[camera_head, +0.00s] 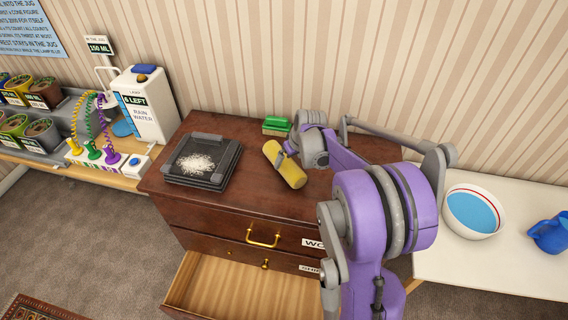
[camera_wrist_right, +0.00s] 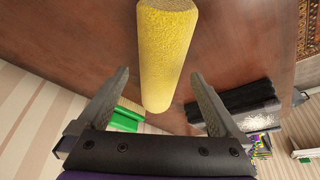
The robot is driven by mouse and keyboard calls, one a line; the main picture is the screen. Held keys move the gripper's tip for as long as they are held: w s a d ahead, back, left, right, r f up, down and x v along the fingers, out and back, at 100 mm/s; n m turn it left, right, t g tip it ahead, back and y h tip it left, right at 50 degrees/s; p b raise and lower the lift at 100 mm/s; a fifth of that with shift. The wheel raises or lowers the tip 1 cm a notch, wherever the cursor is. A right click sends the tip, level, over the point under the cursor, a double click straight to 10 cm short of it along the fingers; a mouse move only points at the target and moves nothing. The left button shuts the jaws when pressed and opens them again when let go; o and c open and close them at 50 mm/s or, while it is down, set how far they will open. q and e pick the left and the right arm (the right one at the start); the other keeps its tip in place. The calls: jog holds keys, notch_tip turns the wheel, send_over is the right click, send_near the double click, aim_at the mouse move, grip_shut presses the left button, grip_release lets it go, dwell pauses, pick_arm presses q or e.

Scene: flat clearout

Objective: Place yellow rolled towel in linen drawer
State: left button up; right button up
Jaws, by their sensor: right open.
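The yellow rolled towel (camera_head: 285,165) lies on top of the brown dresser (camera_head: 240,195). It also shows in the right wrist view (camera_wrist_right: 165,55), with its near end between and just beyond the fingertips. My right gripper (camera_wrist_right: 160,85) is open and empty around that end, one finger on each side, with gaps visible. In the head view my right arm reaches over the dresser from the right and partly hides the gripper. An open, empty wooden drawer (camera_head: 225,285) sticks out low on the dresser; its label is partly hidden by my arm. My left gripper is not in view.
A black tray (camera_head: 200,160) with white grains sits on the dresser's left. A green brush (camera_head: 276,124) lies near the wall behind the towel. A white table at right holds a bowl (camera_head: 473,211) and a blue jug (camera_head: 550,233). A water dispenser (camera_head: 147,103) stands left.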

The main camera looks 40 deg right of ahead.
aim_at(287, 160)
jog(key=x, duration=0.5)
jog(key=shift+w+f, duration=0.2)
jog(key=shift+w, duration=0.35)
jog(key=shift+s, duration=0.1)
jog(key=shift+r, duration=0.15)
grip_shut()
